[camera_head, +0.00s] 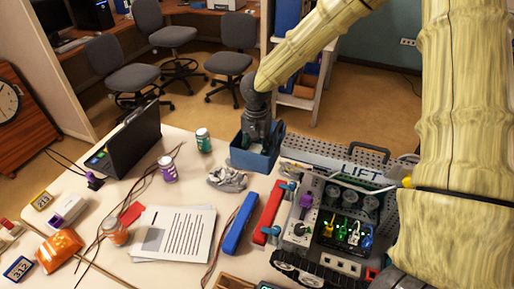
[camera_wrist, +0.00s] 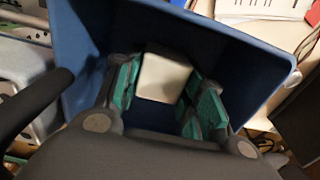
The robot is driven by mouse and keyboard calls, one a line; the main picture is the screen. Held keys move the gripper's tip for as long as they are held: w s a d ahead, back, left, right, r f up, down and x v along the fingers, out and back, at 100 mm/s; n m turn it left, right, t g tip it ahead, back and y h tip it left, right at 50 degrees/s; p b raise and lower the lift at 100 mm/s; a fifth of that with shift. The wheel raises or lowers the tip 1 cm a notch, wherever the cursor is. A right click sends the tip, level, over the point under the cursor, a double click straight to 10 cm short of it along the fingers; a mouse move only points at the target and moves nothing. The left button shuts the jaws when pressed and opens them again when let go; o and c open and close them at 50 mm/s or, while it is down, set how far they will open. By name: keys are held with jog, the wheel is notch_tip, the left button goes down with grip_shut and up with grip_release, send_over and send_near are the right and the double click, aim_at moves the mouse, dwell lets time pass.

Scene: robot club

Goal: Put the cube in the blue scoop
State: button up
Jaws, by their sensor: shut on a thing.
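The blue scoop (camera_head: 252,160) looks like an open box and stands on the far part of the white table. My gripper (camera_head: 258,138) points down into it, and the scoop's wall hides the fingertips in the head view. In the wrist view my gripper (camera_wrist: 165,92) has its teal-padded fingers inside the blue walls of the scoop (camera_wrist: 253,62). The fingers are shut on a white cube (camera_wrist: 165,77), which lies within the scoop's walls. I cannot tell whether the cube touches the scoop's floor. The cube is hidden in the head view.
A crumpled grey cloth (camera_head: 227,179) and a green-labelled jar (camera_head: 203,140) are left of the scoop. A metal rack marked LIFT (camera_head: 345,172) and a device with knobs (camera_head: 335,215) are to its right. Papers (camera_head: 178,232) and a blue bar (camera_head: 240,224) lie nearer.

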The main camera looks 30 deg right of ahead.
aim_at(257, 146)
jog(key=shift+f, duration=0.1)
jog(key=o, duration=1)
notch_tip(257, 146, up, 12)
jog(key=b, duration=0.3)
